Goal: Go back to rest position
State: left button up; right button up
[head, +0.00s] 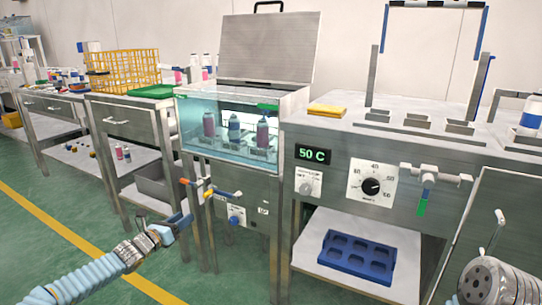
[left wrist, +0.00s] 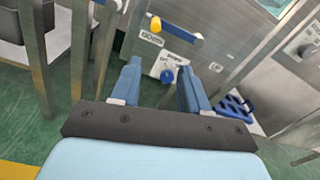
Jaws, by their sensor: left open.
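My left gripper (head: 183,223) is open and empty in the head view, in front of the water bath's lower steel panel and clear of it. Its two blue fingers stand apart in the left wrist view (left wrist: 155,90), with nothing between them. My right arm shows only as a grey round link at the lower right of the head view; its gripper is out of the picture. The water bath (head: 232,125) has its steel lid (head: 268,48) raised, and several aerosol cans (head: 234,128) stand upright inside.
Valve handles (head: 212,190) stick out from the bath front near my left gripper. A steel bench with a 50 C display (head: 312,154) stands right of it, a blue tray (head: 357,256) on its lower shelf. A yellow basket (head: 122,70) is on the left table. Green floor lies open in front.

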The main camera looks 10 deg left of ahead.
pick_arm(q)
jog(key=s+d+f+m+g+h, duration=0.1)
jog(key=s+d+f+m+g, duration=0.3)
jog(key=d, duration=0.5)
jog(key=s+d+f+m+g+h+p, duration=0.1)
jog(key=s+d+f+m+g, duration=0.15)
jog(key=d+f+m, duration=0.4)
jog(key=s+d+f+m+g, duration=0.3)
jog(key=s+d+f, duration=0.25)
jog(key=d, duration=0.45)
jog(key=s+d+f+m+g+y+p, duration=0.1)
jog(key=s+d+f+m+g, duration=0.1)
jog(key=s+d+f+m, duration=0.3)
jog(key=s+f+m+g, duration=0.2)
jog(key=s+m, duration=0.1)
jog(key=s, duration=0.3)
jog(key=s+a+f+m+g+y, duration=0.1)
jog(key=s+m, duration=0.4)
jog(key=s, duration=0.4)
jog(key=s+a+f+m+g+y+p, duration=0.1)
jog(key=s+m+y, duration=0.1)
jog(key=s+m, duration=0.4)
jog(key=s, duration=0.2)
jog(key=shift+s+a+f, duration=0.2)
jog(key=shift+s+a, duration=0.1)
jog(key=shift+s, duration=0.1)
